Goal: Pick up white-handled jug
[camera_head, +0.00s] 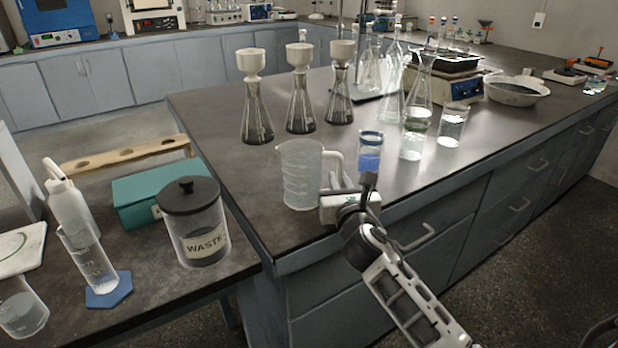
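The white-handled jug (298,178) is a clear, graduated plastic jug standing upright near the front corner of the dark bench. Its white handle (337,158) is on the right side. My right gripper (338,184) comes in from the lower right, with its fingers close by the lower part of the handle. The fingers are small and partly merge with the handle, so I cannot tell whether they touch it or how far apart they are. My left gripper is not in view.
A beaker with blue liquid (370,152) stands close right of the jug. Several flasks with funnels (300,95) stand behind it. A waste jar (194,225) is on the lower bench at left. The bench's front edge lies just below the jug.

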